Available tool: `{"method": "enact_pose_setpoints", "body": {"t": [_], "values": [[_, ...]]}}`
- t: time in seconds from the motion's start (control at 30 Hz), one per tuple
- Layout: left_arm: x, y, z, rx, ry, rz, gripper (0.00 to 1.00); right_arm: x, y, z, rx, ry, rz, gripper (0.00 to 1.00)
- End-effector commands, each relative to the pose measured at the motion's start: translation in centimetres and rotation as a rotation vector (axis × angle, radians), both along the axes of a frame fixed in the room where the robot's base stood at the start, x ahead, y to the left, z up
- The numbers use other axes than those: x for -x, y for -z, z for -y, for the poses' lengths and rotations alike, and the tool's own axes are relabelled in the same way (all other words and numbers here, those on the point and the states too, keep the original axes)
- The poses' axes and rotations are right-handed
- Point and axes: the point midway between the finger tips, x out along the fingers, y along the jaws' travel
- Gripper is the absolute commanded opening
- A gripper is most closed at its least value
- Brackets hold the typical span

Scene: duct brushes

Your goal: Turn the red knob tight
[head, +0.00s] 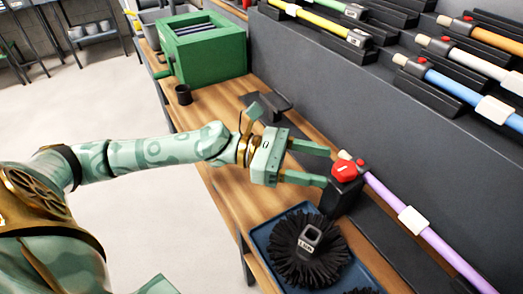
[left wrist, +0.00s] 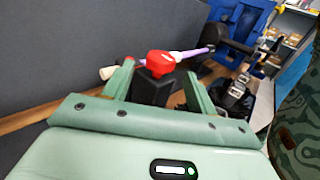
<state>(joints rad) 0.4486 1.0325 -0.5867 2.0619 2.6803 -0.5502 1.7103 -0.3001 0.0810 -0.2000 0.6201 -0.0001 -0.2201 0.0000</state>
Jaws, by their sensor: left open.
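In the left wrist view the red knob (left wrist: 160,63) shows ahead of the gripper (left wrist: 160,92), between the two fingers. I cannot tell whether either finger touches the knob or block. My right gripper is not in view.
A blue tray (head: 262,238) with a black round brush (head: 308,250) lies in front of the block. A green box (head: 205,48) and a black cup (head: 183,94) stand farther back on the wooden bench (head: 215,108). Coloured rods lie in black holders (head: 395,80) on the raised grey shelf.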

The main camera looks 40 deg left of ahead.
Motion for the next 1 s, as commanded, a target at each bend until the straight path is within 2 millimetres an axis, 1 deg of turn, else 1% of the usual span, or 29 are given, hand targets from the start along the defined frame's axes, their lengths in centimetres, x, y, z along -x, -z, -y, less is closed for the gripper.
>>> {"method": "enact_pose_setpoints", "body": {"t": [0.03, 0.2, 0.4, 0.5, 0.67, 1.0], "values": [[0.5, 0.1, -1.2, -0.004, -0.003, -0.007, 0.57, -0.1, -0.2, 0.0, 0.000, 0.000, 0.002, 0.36], [2.1, -0.1, -5.1, -0.002, -0.003, -0.005, 0.57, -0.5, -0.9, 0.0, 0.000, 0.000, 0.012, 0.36], [3.3, -0.3, -8.1, 0.003, -0.003, -0.001, 0.57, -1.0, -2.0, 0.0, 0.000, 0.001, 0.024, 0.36], [3.6, -0.2, -9.2, 0.002, -0.002, 0.000, 0.57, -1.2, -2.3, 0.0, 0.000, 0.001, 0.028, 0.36], [4.0, 0.0, -9.9, 0.000, 0.000, -0.001, 0.57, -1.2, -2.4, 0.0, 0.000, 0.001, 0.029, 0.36], [3.9, 0.0, -9.9, 0.000, 0.000, -0.001, 0.57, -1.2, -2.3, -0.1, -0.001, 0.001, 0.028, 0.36]]}}
